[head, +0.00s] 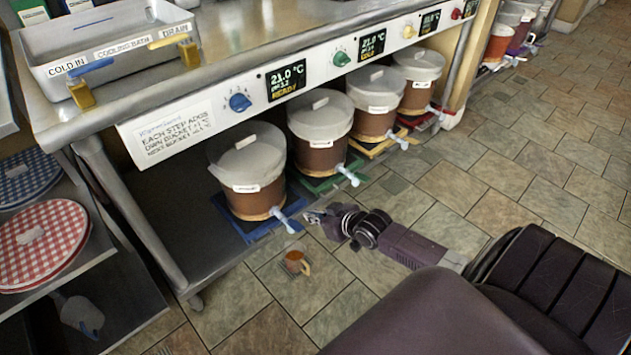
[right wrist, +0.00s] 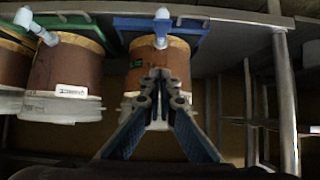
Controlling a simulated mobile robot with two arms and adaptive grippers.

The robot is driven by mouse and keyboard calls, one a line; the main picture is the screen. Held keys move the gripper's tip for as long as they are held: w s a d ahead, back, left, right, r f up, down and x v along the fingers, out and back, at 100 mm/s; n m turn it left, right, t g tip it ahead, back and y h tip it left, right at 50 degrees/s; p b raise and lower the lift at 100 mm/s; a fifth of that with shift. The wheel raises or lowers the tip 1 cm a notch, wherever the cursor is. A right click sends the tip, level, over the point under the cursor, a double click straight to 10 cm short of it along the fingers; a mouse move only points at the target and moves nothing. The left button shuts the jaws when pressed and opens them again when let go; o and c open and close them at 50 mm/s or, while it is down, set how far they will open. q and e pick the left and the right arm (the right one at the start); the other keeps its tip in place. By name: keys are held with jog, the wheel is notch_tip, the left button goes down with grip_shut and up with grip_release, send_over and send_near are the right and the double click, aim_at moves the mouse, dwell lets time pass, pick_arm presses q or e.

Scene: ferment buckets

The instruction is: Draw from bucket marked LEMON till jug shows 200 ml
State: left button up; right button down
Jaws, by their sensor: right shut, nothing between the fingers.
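Several buckets with white lids and brown contents stand under the counter; their labels are too small to read, so I cannot tell which is LEMON. The nearest bucket (head: 247,175) is on a blue mat, and its pale tap (head: 287,221) points out over the floor. This tap also shows in the right wrist view (right wrist: 162,27). A small orange-brown jug (head: 296,262) with a handle stands on the tiles near that tap; its level cannot be read. My right gripper (head: 310,217) is shut and empty beside the tap. My left gripper is out of view.
A second bucket (head: 321,135) on a green mat stands just to the right. The counter panel (head: 240,100) overhangs the buckets. A shelf with checked round items (head: 45,240) is at left. The tiled floor (head: 470,200) at right is open.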

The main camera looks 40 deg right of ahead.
jog(key=shift+s+r+p, duration=0.4)
jog(key=shift+s+r, duration=0.4)
jog(key=shift+r, duration=0.15)
